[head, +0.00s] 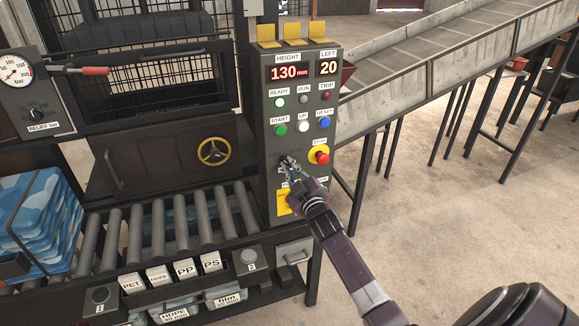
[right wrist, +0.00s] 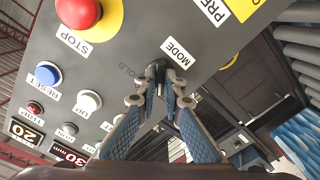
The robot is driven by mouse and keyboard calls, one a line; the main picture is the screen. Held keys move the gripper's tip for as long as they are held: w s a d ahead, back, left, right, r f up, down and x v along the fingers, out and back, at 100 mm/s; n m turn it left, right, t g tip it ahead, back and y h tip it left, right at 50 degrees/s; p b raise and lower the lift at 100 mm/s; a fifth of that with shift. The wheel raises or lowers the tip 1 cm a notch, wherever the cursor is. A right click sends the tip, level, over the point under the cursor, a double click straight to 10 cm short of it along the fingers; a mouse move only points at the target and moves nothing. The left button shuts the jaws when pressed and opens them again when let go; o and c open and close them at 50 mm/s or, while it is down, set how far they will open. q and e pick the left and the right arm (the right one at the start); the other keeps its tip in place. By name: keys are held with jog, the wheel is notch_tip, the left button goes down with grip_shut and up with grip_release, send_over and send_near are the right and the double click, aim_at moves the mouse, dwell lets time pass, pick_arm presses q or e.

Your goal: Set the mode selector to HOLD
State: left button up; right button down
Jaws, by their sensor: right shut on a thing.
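The control panel (head: 262,120) stands upright in the middle of the head view. The mode selector is a small dark knob (right wrist: 157,69) low on the panel, beside a white MODE label (right wrist: 177,52) in the right wrist view. The word HOLD is faintly printed on the panel near the knob, partly hidden. My right gripper (head: 290,168) is at the knob, and the right wrist view shows its fingertips (right wrist: 158,84) closed on it. The fingers cover much of the knob, so I cannot tell which position it points to. My left gripper is not in view.
A red STOP button (head: 321,157) on a yellow base sits just above and right of my right gripper. Blue RESET (head: 324,123), white UP (head: 303,126) and green START (head: 280,129) buttons are higher. A roller conveyor (head: 157,230) lies left; open floor is right.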

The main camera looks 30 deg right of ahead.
jog(key=m+p, duration=0.1)
jog(key=m, duration=0.8)
jog(key=shift+m, duration=0.4)
jog(key=m, duration=0.3)
jog(key=shift+m, duration=1.9)
jog(key=shift+f, duration=0.1)
jog(key=c, duration=2)
grip_release()
jog(key=shift+c, duration=0.2)
jog(key=shift+s, duration=0.1)
jog(key=v, duration=1.2)
jog(key=shift+d, duration=0.1)
